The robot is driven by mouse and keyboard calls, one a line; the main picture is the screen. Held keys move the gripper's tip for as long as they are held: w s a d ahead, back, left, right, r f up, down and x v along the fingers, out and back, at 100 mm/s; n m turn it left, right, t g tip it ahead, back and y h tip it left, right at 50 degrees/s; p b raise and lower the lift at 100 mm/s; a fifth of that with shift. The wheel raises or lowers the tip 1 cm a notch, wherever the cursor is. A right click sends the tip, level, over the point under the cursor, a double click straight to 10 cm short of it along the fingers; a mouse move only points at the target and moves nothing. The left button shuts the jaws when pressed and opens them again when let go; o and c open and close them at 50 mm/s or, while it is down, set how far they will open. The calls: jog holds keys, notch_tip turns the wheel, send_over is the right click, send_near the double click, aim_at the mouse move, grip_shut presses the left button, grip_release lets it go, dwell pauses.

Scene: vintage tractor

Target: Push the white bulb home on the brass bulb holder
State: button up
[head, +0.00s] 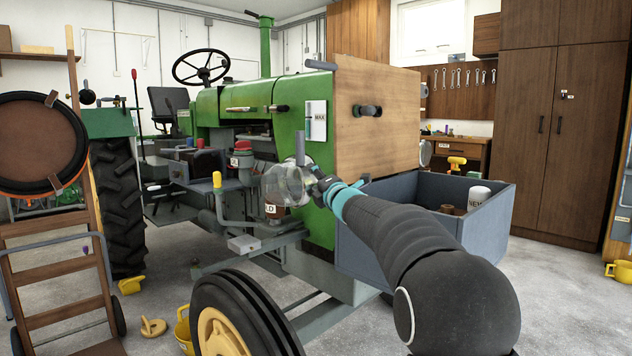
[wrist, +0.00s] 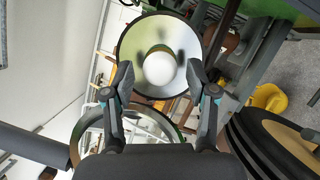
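The white bulb (wrist: 160,67) sits at the middle of a round, shiny lamp reflector (wrist: 135,50) in the wrist view. The brass bulb holder is hidden behind the bulb, so I cannot tell how deep the bulb sits. My gripper (wrist: 160,75) is open, with one finger on each side of the bulb in the picture and no visible contact with it. The bulb is not clearly seen there.
A second ring with glass (wrist: 79,130) lies below the reflector in the wrist view. The tractor's front tyre (wrist: 265,145) is at right. A grey-blue bin (head: 400,232) stands under my arm, and a wooden panel (head: 378,125) rises behind it.

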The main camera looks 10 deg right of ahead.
jog(key=shift+s, duration=0.1)
jog(key=v, duration=1)
jog(key=s+d+f+m+g+h, duration=0.3)
jog(key=s+d+f+m+h, duration=0.15)
jog(key=f+m, duration=0.35)
jog(key=s+d+f+m+g+h, duration=0.4)
jog(key=d+f+m, duration=0.1)
jog(key=f+m, duration=0.35)
jog(key=s+a+f+m+g, duration=0.2)
jog(key=s+f+m+g, duration=0.15)
jog(key=s, duration=0.65)
jog(key=s+a+f+m+g, duration=0.15)
jog(key=s+f+m, duration=0.25)
jog(key=s, duration=0.6)
jog(key=s+a+y, duration=0.1)
jog(key=s+a, duration=0.1)
jog(key=s, duration=0.3)
jog(key=s+a+m, duration=0.1)
jog(key=s+a, duration=0.1)
jog(key=s, duration=0.3)
jog(key=s+a+g+y, duration=0.1)
jog(key=s+a, duration=0.1)
jog(key=s, duration=0.4)
jog(key=shift+a+f+m+y, duration=0.3)
jog(key=shift+a+f+y, duration=0.05)
